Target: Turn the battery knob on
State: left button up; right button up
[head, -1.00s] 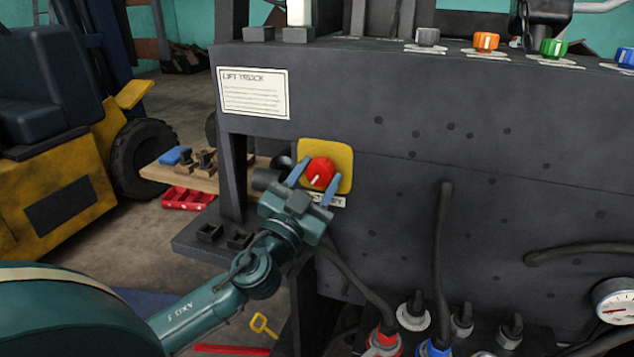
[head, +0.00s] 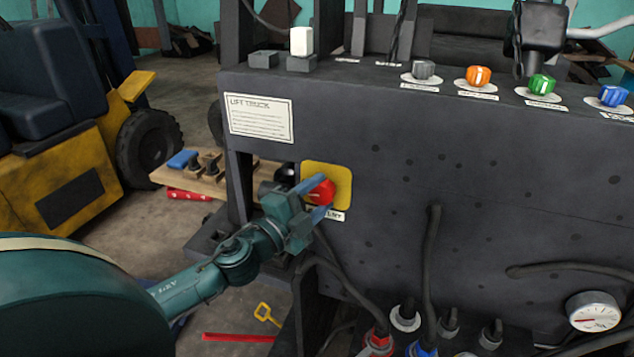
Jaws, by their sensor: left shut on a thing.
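The red battery knob (head: 323,191) sits on a yellow plate (head: 340,176) on the dark panel, above a small label partly hidden by my gripper. A white pointer mark shows on the knob's face and lies nearly level. My left gripper (head: 318,197) comes in from the lower left with its blue fingers shut on the knob, one above and one below it. My right gripper is not in view.
Grey, orange, green and blue knobs (head: 479,76) line the panel's top ledge. Black cables (head: 428,270) and a pressure gauge (head: 593,312) are at the lower right. A yellow forklift (head: 60,190) stands at left.

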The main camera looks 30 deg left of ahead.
pick_arm(q)
jog(key=shift+r+m+p, duration=0.15)
jog(key=shift+m+p, duration=0.45)
jog(key=shift+p, duration=0.05)
jog(key=shift+m+g, duration=0.3)
jog(key=o, duration=1)
jog(key=shift+s, duration=0.1)
jog(key=shift+s+f, duration=0.25)
jog(key=s+a+b, duration=0.2)
jog(key=s+b, duration=0.1)
jog(key=s, duration=0.9)
jog(key=shift+s+f, duration=0.15)
jog(key=shift+f, duration=0.05)
